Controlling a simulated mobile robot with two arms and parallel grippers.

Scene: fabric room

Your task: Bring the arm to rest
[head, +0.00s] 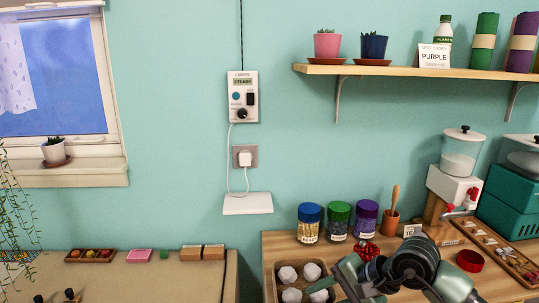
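My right arm (418,266), green and black, is folded in the lower right of the head view, in front of the wooden counter (285,242). Its wrist end points left, close to a compartment tray (270,285) with pale faceted pieces. The fingers are not clear enough to tell open from shut, or whether they hold anything. My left arm and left gripper are not in view.
Jars with blue (309,212), green (339,210) and purple (367,208) lids stand behind the arm. A red beaded thing (365,251) and a red round lid (470,260) are close to it. A dispenser (461,160) stands at right.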

